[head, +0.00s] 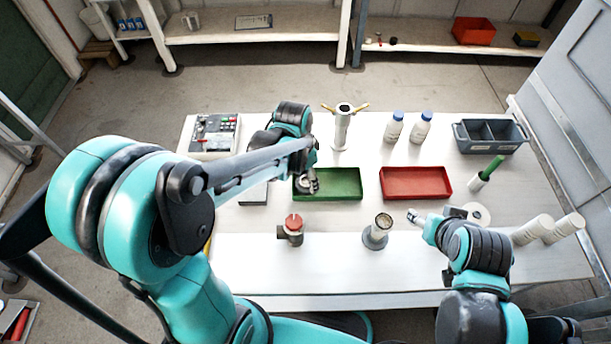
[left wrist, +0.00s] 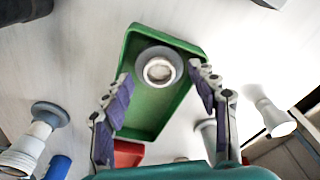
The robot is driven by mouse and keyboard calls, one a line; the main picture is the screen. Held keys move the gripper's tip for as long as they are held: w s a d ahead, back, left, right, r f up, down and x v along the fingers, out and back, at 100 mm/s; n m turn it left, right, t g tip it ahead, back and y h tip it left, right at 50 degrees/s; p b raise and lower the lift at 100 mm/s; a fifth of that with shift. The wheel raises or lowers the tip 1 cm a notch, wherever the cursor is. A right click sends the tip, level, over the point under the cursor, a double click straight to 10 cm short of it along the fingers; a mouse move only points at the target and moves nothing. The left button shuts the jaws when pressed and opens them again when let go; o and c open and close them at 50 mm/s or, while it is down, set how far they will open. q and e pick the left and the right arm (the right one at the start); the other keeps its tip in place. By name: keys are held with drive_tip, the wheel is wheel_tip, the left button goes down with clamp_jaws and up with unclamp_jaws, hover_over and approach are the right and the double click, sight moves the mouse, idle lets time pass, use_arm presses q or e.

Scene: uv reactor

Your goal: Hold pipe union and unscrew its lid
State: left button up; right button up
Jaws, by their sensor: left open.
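The pipe union (head: 376,236) appears as a grey upright fitting with a round, open-looking top, standing on the table's near part. A round grey piece with a pale centre, which looks like its lid, lies in the green tray in the left wrist view (left wrist: 158,70). My left gripper (head: 310,184) is over the green tray (head: 345,190). In the left wrist view its fingers (left wrist: 165,95) are apart, one on each side below the round piece, with nothing between them. My right gripper (head: 416,217) is just right of the pipe union, apart from it; its finger gap is unclear.
A red tray (head: 416,182) lies right of the green one. A red-topped valve (head: 292,230) stands left of the union. A tall stand (head: 342,128), two bottles (head: 394,127), a grey bin (head: 489,150) and white cylinders (head: 533,230) stand around. The near table strip is clear.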

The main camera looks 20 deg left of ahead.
sight(302, 183)
use_arm(q)
wheel_tip(302, 183, up, 10)
drive_tip(key=s+p, duration=0.1)
drive_tip(key=p, duration=0.3)
drive_tip(key=s+a+r+n+t, duration=0.4)
drive_tip(key=s+n+t, duration=0.2)
drive_tip(key=s+n, duration=0.2)
drive_tip(key=shift+s+a+r+y, duration=0.3)
drive_tip(key=shift+s+y, duration=0.1)
drive_tip(key=shift+s, duration=0.15)
idle(0.4)
drive_tip(key=shift+f+b, duration=0.55)
